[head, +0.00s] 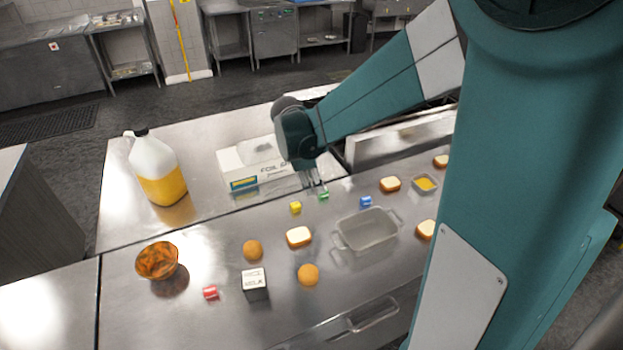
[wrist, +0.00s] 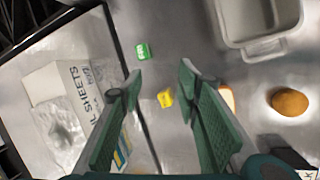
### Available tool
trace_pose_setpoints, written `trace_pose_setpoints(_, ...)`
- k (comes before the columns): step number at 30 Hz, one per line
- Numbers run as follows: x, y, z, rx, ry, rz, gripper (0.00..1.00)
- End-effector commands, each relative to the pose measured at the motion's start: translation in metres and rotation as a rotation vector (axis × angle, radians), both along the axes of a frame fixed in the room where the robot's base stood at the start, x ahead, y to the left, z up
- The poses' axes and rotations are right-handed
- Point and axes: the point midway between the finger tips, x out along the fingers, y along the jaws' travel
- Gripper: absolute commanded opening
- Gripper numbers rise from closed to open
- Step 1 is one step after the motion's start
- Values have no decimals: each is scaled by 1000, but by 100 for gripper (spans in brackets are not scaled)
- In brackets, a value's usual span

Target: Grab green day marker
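The green day marker (head: 324,196) is a small green block on the steel counter, just below my gripper (head: 315,182) in the head view. In the wrist view the green day marker (wrist: 143,51) lies just beyond the fingertips, nearer the left finger. My gripper (wrist: 160,73) is open, with nothing held; a yellow marker (wrist: 165,97) shows between its fingers, on the counter below. The same yellow marker (head: 295,207) is left of the green one in the head view.
A blue marker (head: 365,202) and grey tub (head: 366,231) are to the right. A foil box (head: 240,172) stands close behind on the left. Bread (head: 299,237), oranges (head: 253,250), a red marker (head: 210,292), a milk carton (head: 255,284) and a bowl (head: 157,261) are nearer the front.

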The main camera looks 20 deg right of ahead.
Motion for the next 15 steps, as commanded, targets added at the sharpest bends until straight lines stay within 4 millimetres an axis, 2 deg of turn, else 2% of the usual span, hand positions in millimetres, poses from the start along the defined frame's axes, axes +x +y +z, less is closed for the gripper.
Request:
trace_pose_setpoints(6, 22, -14, -8, -42, 84, 95, 33)
trace_pose_setpoints(15, 45, -32, -26, -88, 200, 222, 33)
